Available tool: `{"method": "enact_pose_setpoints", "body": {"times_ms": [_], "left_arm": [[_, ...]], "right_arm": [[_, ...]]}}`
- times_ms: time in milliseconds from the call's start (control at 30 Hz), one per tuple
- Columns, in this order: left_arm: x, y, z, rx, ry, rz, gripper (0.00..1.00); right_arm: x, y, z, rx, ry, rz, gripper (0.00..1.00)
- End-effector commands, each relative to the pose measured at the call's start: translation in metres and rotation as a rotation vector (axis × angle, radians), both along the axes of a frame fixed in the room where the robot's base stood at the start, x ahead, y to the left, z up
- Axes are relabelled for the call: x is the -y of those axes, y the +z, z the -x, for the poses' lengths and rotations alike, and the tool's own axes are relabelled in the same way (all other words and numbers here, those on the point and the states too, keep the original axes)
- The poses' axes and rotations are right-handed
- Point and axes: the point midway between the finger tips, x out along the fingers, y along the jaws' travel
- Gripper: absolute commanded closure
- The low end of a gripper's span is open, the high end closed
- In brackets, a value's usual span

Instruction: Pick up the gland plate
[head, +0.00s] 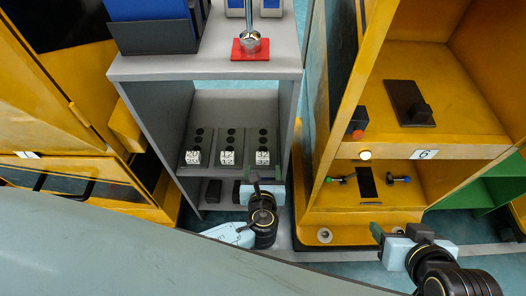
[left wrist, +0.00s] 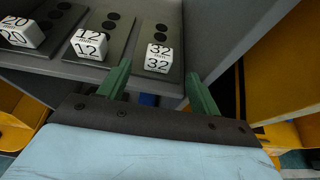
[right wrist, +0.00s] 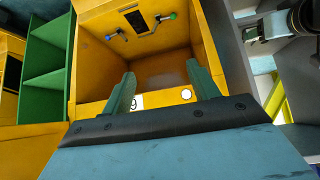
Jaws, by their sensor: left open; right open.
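Three dark plates with round black holes lie side by side on the grey cabinet's shelf: left plate (head: 196,146), middle plate (head: 229,146), right plate (head: 262,144). Each carries a white number block near its front edge. In the left wrist view, the blocks read 20, 12 (left wrist: 89,44) and 32 (left wrist: 158,58). I cannot tell which plate is the gland plate. My left gripper (head: 266,179) is open and empty in front of the right plate, with the 32 block beyond and between its fingers. My right gripper (head: 396,231) is open and empty, before the yellow cabinet.
A chrome part stands on a red pad (head: 251,50) on the grey cabinet top, beside a blue bin (head: 148,12). The yellow cabinet (head: 385,197) on the right has a dark plate with a knob (head: 409,103). Green shelves (right wrist: 47,58) stand beside it.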

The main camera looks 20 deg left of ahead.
Motion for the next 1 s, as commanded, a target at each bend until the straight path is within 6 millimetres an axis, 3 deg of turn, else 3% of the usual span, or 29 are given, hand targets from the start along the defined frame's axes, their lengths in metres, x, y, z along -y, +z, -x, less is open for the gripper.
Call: {"method": "enact_pose_setpoints", "body": {"times_ms": [133,533,1000], "left_arm": [[-0.003,-0.005,-0.011,0.001,0.001,0.000,0.36],[-0.006,-0.011,-0.022,0.001,0.000,0.001,0.36],[-0.014,-0.025,-0.044,0.001,0.001,0.000,0.36]], "right_arm": [[-0.008,0.011,-0.017,0.120,0.011,-0.030,0.40],[-0.019,0.033,-0.039,0.290,0.026,-0.073,0.40],[-0.042,0.103,-0.069,0.744,0.060,-0.197,0.40]]}}
